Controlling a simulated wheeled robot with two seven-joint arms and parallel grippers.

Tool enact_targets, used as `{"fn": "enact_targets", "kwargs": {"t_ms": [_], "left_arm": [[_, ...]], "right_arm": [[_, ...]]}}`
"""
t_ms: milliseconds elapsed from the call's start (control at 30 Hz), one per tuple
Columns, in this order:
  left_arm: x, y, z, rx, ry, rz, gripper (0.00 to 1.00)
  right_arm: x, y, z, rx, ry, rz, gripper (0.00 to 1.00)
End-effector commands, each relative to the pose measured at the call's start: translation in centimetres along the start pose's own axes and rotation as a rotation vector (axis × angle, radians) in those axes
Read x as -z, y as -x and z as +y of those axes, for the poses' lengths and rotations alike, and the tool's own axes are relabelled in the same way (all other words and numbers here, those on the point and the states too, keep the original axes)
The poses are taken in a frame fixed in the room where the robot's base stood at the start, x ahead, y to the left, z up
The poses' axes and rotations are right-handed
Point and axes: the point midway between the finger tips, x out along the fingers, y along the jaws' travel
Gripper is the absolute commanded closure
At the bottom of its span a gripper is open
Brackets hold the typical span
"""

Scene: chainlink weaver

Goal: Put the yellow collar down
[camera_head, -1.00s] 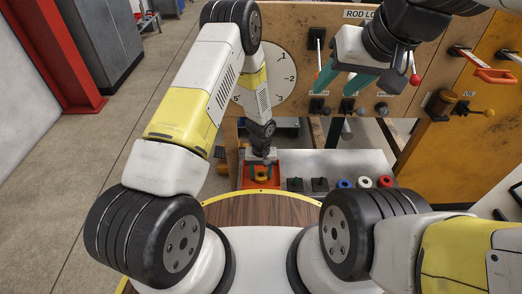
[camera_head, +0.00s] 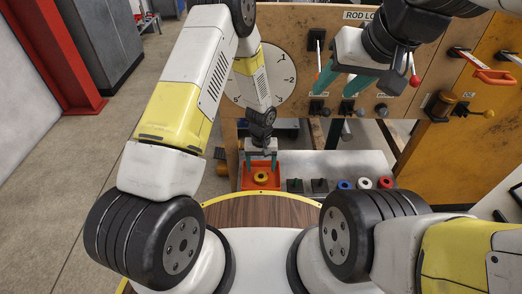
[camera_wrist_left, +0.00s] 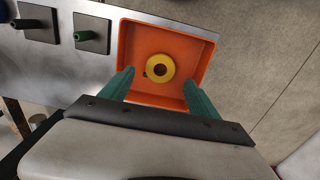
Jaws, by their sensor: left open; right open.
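The yellow collar (camera_head: 261,178) lies flat in the orange tray (camera_head: 247,186) on the bench. In the left wrist view the collar (camera_wrist_left: 160,67) sits near the middle of the tray (camera_wrist_left: 137,32), its centre hole facing up. My left gripper (camera_head: 261,162) is open and empty above the tray. Its two green fingers (camera_wrist_left: 158,88) stand apart, with the collar visible between and beyond them, not touching it. My right gripper (camera_head: 343,86) is open and empty, up in front of the wooden panel.
On the metal bench (camera_head: 347,163), right of the tray, are two dark square bases with pegs (camera_head: 295,185), then blue (camera_head: 344,184), white (camera_head: 365,182) and red (camera_head: 385,181) collars. The panel behind (camera_head: 285,30) carries a dial, levers and knobs.

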Motion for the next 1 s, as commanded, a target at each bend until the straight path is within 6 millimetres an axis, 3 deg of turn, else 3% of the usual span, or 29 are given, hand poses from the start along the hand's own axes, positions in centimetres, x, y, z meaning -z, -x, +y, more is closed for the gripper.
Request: {"fn": "enact_targets", "kwargs": {"t_ms": [200, 433, 533, 667, 767, 1000], "left_arm": [[0.1, 4.5, 0.0, -0.001, 0.0, 0.003, 0.29], [0.1, 6.9, -0.1, -0.002, 0.0, 0.004, 0.29], [0.5, 9.2, -0.5, -0.01, 0.004, 0.021, 0.29], [1.1, 15.0, -2.1, -0.033, 0.011, 0.072, 0.29], [0.8, 20.7, -3.9, -0.055, 0.015, 0.122, 0.29], [-2.8, 32.3, -8.2, -0.104, 0.014, 0.242, 0.29]], "right_arm": [[0.0, 0.0, 0.0, 0.0, 0.0, 0.0, 0.52], [0.0, 0.0, 0.0, 0.0, 0.0, 0.0, 0.52], [0.0, 0.0, 0.0, 0.0, 0.0, 0.0, 0.52], [0.0, 0.0, 0.0, 0.0, 0.0, 0.0, 0.52], [0.0, 0.0, 0.0, 0.0, 0.0, 0.0, 0.52], [0.0, 0.0, 0.0, 0.0, 0.0, 0.0, 0.52]]}}
